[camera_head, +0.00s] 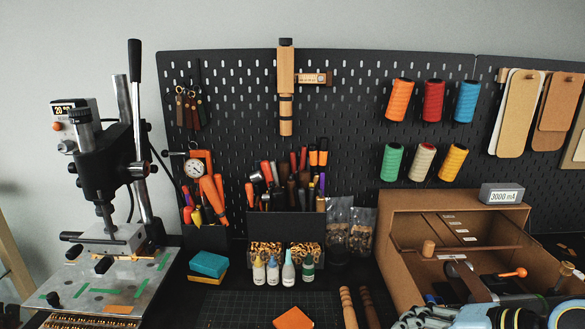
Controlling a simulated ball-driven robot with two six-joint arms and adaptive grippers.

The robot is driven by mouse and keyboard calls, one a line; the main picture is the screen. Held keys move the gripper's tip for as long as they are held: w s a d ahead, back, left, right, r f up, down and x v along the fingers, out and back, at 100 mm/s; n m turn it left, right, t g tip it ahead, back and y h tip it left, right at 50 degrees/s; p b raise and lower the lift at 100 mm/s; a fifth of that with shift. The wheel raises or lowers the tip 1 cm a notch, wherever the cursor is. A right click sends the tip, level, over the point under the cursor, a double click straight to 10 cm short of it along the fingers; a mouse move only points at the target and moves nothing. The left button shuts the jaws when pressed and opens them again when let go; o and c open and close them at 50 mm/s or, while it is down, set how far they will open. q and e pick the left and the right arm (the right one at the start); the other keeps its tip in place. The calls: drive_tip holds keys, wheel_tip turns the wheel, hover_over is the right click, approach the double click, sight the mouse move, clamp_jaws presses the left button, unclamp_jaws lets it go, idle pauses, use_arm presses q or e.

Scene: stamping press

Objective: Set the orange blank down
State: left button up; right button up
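An orange blank (293,318) shows at the bottom edge of the head view, over the dark cutting mat (245,304). Its lower part is cut off by the frame, and I cannot tell whether it touches the mat. A smaller flat orange piece (118,309) lies on the metal base plate of the stamping press (105,170) at the left. Pale blue and grey links of my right arm show in the bottom right corner. No fingertips of either gripper can be made out.
A blue and yellow sponge-like block (208,264) sits left of the mat. Small bottles (289,268) stand before a black tool holder (286,226). Wooden-handled tools (348,308) lie right of the blank. A brown open box (400,240) fills the right side.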

drive_tip(key=s+d+r+n+g+h, duration=0.2)
drive_tip(key=s+d+n+h, duration=0.25)
drive_tip(key=s, duration=0.55)
drive_tip(key=s+d+r+n+g+h, duration=0.1)
drive_tip(key=s+d+n+g+h, duration=0.15)
drive_tip(key=s+n, duration=0.55)
drive_tip(key=s+d+f+m+b, duration=0.15)
drive_tip(key=f+b, duration=0.55)
drive_tip(key=f, duration=1.3)
drive_tip(key=s+d+f+m+b, duration=0.2)
drive_tip(key=f+b, duration=0.5)
drive_tip(key=f, duration=1.3)
use_arm(q)
wheel_tip(320, 180, down, 24)
drive_tip(key=b, duration=1)
drive_tip(key=shift+w+a+f, duration=0.15)
drive_tip(key=shift+w+a, duration=0.1)
drive_tip(key=shift+a, duration=0.2)
use_arm(e)
drive_tip(key=s+f+g, duration=0.1)
drive_tip(key=s+f, duration=0.8)
drive_tip(key=f, duration=0.4)
drive_tip(key=s+d+f+g, duration=0.1)
drive_tip(key=s+f, duration=0.9)
drive_tip(key=f, duration=0.3)
drive_tip(key=shift+s+d+f+n, duration=0.15)
drive_tip(key=shift+f+n, duration=0.25)
